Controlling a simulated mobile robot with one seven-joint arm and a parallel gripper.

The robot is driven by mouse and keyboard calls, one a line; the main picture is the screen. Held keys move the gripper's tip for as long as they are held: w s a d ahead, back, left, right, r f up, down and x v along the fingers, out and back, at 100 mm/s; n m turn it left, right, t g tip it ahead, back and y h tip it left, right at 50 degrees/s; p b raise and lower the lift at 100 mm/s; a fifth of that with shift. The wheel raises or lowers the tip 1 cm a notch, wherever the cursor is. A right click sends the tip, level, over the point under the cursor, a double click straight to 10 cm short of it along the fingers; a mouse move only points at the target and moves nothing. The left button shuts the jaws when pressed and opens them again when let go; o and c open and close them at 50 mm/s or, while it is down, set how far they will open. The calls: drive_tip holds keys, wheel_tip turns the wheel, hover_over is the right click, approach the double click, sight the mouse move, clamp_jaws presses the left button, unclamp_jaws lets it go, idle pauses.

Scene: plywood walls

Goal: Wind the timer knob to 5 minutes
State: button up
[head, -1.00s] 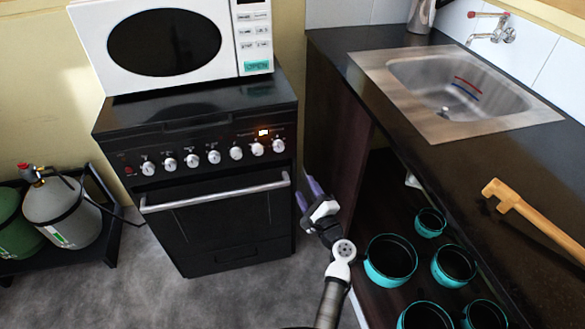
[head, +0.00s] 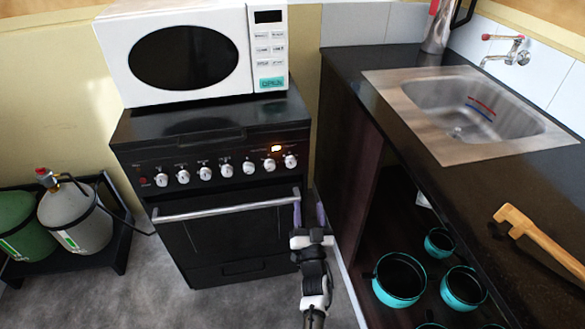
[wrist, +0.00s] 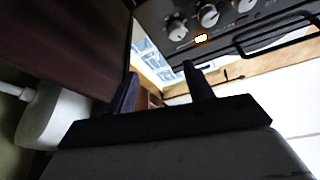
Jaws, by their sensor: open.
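The black stove's front panel carries a row of several round silver knobs. In the wrist view, the knobs appear upside down at the top, with an end knob (wrist: 178,30) near the lit display (wrist: 201,38). My gripper (head: 308,212) is open and empty, below and slightly right of the rightmost knob, near the oven handle's right end. Its two purple fingers (wrist: 160,88) touch no knob.
The oven handle (head: 228,206) crosses the stove front. A white microwave (head: 200,50) sits on top. The dark counter (head: 410,150) with a sink and open shelf of turquoise pots (head: 400,280) stands close on the right. Gas bottles (head: 75,220) stand at left. Floor in front is clear.

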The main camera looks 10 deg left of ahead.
sight(292, 165)
drive_tip(key=w+a+r+n, duration=0.1)
drive_tip(key=w+a, duration=0.1)
drive_tip(key=w, duration=0.1)
drive_tip(key=w+a+r+y+p, duration=0.1)
drive_tip(key=w+a+r, duration=0.1)
drive_tip(key=w, duration=0.2)
drive_tip(key=w+a+r+n+y+p, duration=0.1)
drive_tip(key=w+a+r, duration=0.1)
drive_tip(key=w, duration=0.2)
drive_tip(key=shift+w+r+n, duration=0.15)
drive_tip(key=shift+w+n, duration=0.05)
drive_tip(key=shift+n, duration=0.1)
drive_tip(key=shift+c, duration=0.3)
drive_tip(key=c, duration=0.9)
idle(0.3)
drive_tip(key=o, duration=1)
drive_tip(key=shift+c, duration=0.2)
